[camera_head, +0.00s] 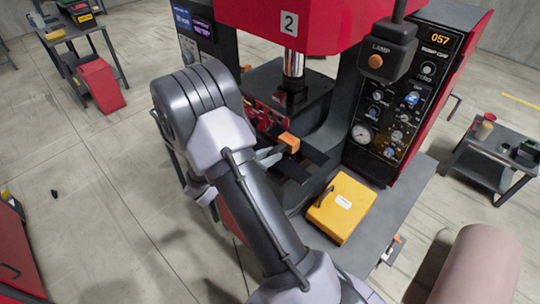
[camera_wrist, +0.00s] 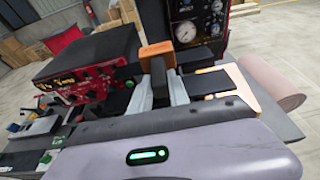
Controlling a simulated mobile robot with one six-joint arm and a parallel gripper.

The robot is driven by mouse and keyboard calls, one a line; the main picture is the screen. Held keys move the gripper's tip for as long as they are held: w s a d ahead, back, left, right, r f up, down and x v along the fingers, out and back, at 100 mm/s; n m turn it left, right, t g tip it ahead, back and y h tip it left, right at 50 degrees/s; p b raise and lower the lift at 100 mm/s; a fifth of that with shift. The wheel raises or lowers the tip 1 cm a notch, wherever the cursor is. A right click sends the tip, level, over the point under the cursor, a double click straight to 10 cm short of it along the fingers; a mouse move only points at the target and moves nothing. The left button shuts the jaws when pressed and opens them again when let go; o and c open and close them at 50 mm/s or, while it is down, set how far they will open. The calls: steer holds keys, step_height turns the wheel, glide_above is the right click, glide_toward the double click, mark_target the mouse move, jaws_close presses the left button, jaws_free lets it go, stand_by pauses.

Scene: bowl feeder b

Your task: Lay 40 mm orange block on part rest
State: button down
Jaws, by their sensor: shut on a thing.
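The orange block (camera_head: 289,142) is held between the fingers of my gripper (camera_head: 273,153), in front of the red press. The wrist view shows the orange block (camera_wrist: 157,50) at the tips of the two grey fingers of my gripper (camera_wrist: 160,76). My gripper is shut on it. The block appears above dark flat bars (camera_head: 312,155) below the press; the wrist view shows a dark bar (camera_wrist: 208,82) right of the fingers. I cannot tell whether the block touches anything beneath. I cannot tell for certain which dark piece is the part rest.
A red box with a black top (camera_wrist: 90,75) stands close left of the fingers in the wrist view. A yellow case (camera_head: 342,207) lies right of my arm. A control panel (camera_head: 398,105) and a hanging lamp box (camera_head: 388,50) stand at the right. Open floor lies left.

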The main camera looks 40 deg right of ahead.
steer(key=shift+f+b, duration=0.8)
steer(key=shift+f, duration=0.1)
steer(key=c, duration=1.2)
jaws_free()
steer(key=shift+o, duration=0.2)
